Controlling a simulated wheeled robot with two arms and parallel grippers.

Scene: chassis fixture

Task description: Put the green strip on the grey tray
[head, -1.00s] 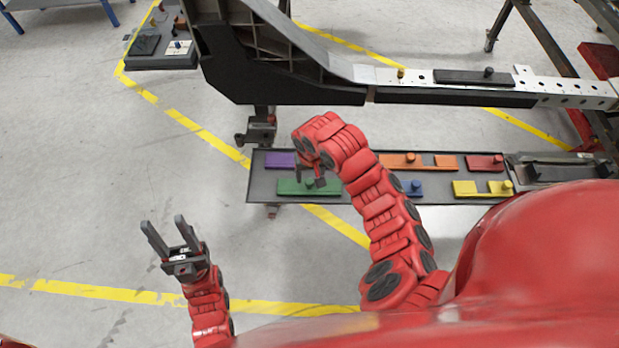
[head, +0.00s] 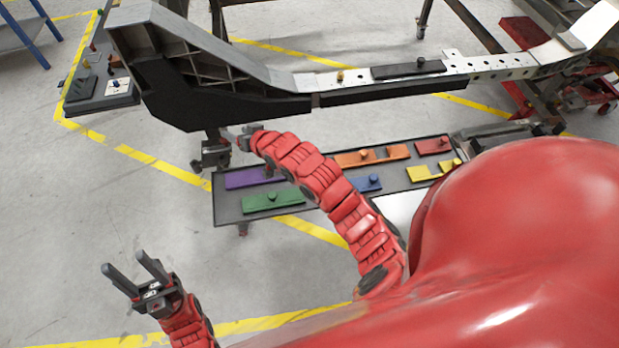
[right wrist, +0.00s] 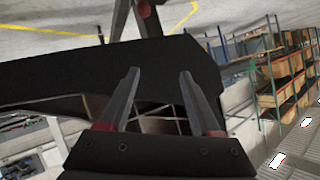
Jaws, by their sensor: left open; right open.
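The green strip (head: 287,199), with a small knob on top, lies flat at the near left of a long dark grey tray (head: 225,211). A second, smaller grey tray (head: 100,104) stands at the far upper left, with dark pieces on it. I cannot tell which is the task's tray. My right gripper (head: 244,136) is beyond the long tray's far edge, by the chassis beam, away from the green strip. Its fingers (right wrist: 157,95) are apart and empty in the right wrist view. My left gripper (head: 136,268) is open and empty over the floor at the lower left.
Purple (head: 250,178), orange (head: 371,157), blue (head: 366,184), red (head: 431,147) and yellow (head: 424,173) pieces share the long tray. The black and silver chassis beam (head: 235,108) spans behind it and fills much of the right wrist view (right wrist: 150,75).

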